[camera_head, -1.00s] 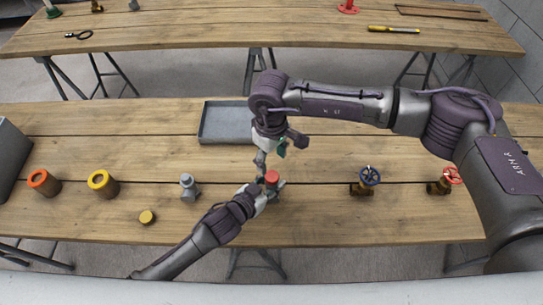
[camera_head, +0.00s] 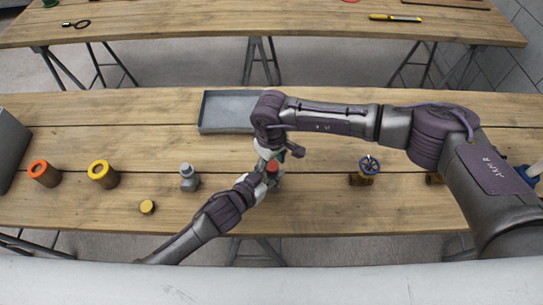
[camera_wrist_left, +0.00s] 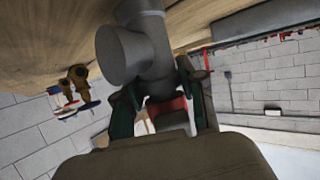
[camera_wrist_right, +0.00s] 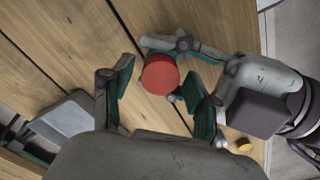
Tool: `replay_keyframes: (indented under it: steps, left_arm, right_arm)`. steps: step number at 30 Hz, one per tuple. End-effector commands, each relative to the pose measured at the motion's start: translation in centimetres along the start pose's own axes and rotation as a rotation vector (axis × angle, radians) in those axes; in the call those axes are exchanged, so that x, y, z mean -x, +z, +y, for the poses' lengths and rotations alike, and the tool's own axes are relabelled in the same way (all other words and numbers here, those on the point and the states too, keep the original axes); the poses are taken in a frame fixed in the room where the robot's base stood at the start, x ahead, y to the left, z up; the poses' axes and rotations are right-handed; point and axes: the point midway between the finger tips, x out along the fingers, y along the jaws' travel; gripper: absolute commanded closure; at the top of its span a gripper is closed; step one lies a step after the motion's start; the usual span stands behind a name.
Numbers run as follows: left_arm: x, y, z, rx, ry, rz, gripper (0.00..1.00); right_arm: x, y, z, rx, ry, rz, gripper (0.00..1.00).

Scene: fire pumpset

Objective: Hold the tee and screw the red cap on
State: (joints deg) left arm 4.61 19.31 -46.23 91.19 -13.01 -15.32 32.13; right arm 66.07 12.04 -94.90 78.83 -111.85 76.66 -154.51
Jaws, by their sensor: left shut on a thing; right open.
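My left gripper (camera_head: 257,186) is shut on the grey tee (camera_wrist_left: 136,48), which fills the top middle of the left wrist view. The red cap (camera_head: 272,166) is at the tee's upper end, and I cannot tell whether it is threaded on. In the right wrist view the red cap (camera_wrist_right: 160,74) shows its round top between the fingers of my right gripper (camera_wrist_right: 160,98). The right gripper is open, pointing down just above the cap, with its fingers apart from it. In the head view the right wrist and left fingers hide most of the tee.
A grey tray (camera_head: 226,112) lies behind the grippers. Left of them are a grey fitting (camera_head: 189,178), a yellow cap (camera_head: 147,207), a yellow-topped cylinder (camera_head: 103,175) and an orange-topped cylinder (camera_head: 44,174). A blue-wheeled valve (camera_head: 368,167) stands to the right. The front middle is clear.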

Motion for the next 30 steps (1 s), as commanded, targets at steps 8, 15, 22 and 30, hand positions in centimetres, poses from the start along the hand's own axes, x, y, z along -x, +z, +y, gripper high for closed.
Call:
replay_keyframes:
  steps: [8, 15, 22, 30]
  left_arm:
    - [-0.01, -0.17, 0.01, 0.0, 0.001, 0.003, 1.0]
    - [-0.01, -0.17, 0.01, 0.0, 0.001, 0.003, 1.0]
    - [-0.01, -0.17, 0.01, 0.0, 0.001, 0.003, 1.0]
    - [-0.01, -0.17, 0.01, 0.0, 0.001, 0.003, 1.0]
  right_arm:
    - [-0.15, -0.01, -0.01, 0.001, 0.0, 0.0, 0.41]
    - [-0.12, -0.01, 0.01, 0.0, 0.0, 0.0, 0.77]
    - [-0.11, -0.01, 0.03, 0.0, 0.0, 0.0, 0.49]
    - [-0.11, -0.01, 0.03, 0.0, 0.0, 0.0, 0.36]
